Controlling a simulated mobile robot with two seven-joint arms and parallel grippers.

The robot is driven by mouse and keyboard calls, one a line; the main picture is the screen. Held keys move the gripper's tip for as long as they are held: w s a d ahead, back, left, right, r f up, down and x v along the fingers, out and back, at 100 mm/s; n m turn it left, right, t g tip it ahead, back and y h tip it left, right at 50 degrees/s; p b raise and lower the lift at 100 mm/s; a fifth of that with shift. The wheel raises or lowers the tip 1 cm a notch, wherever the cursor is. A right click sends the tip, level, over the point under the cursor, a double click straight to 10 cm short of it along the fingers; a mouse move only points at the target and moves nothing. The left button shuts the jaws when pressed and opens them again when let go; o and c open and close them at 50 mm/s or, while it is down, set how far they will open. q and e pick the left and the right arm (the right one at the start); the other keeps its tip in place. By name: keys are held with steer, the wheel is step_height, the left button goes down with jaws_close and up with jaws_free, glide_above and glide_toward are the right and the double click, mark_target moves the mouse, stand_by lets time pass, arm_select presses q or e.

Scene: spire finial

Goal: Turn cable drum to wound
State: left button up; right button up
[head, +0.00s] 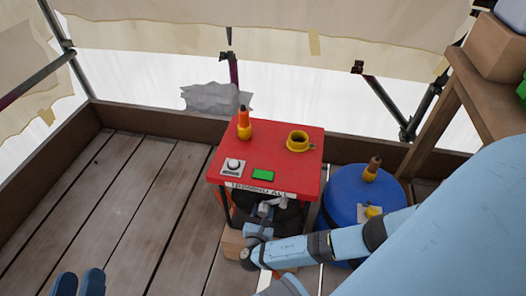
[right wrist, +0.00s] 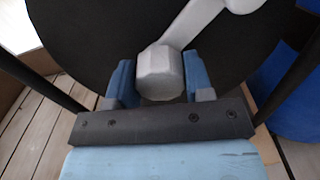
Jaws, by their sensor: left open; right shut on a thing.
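The cable drum (head: 287,216) is a dark round thing under the red table, partly hidden by the tabletop and my right arm. In the right wrist view its black face (right wrist: 95,35) fills the upper part. A light grey crank arm (right wrist: 192,22) runs from the upper right down to a grey knob (right wrist: 160,72). My right gripper (right wrist: 157,88) is shut on this knob, with one blue finger on each side. My left gripper (head: 79,282) is open and empty at the bottom left of the head view, away from the drum.
The red tabletop (head: 275,143) carries an orange-and-yellow tool (head: 244,124), a yellow ring (head: 298,140), a dial (head: 233,167) and a green button (head: 263,175). A blue barrel (head: 345,190) stands close on the right. The plank floor (head: 130,210) at left is clear.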

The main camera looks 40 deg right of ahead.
steer(key=shift+r+n+p, duration=0.15)
steer(key=shift+n+p, duration=0.15)
steer(key=shift+p, duration=0.15)
arm_select(q)
step_height(320, 180, up, 6)
steer(key=t+p, duration=0.2)
steer(key=p, duration=0.1)
arm_select(e)
steer(key=shift+r+n, duration=0.15)
steer(key=shift+n, duration=1.05)
steer(key=n+p, duration=0.2)
steer(key=shift+n+p, duration=0.3)
arm_select(q)
step_height(320, 180, down, 7)
steer(key=a+g+y, duration=0.2)
steer(key=g, duration=0.1)
steer(key=shift+a+n+y+p, duration=0.3)
steer(key=shift+a+y+p, duration=0.05)
steer(key=shift+y+p, duration=0.05)
arm_select(e)
steer(key=shift+d+f+n, duration=0.1)
steer(key=shift+f+n, duration=0.15)
steer(key=shift+n, duration=0.55)
arm_select(q)
steer(key=shift+s+f, duration=0.1)
arm_select(e)
steer(key=shift+w, duration=0.1)
steer(key=o, duration=1.3)
steer(key=shift+c, duration=0.2)
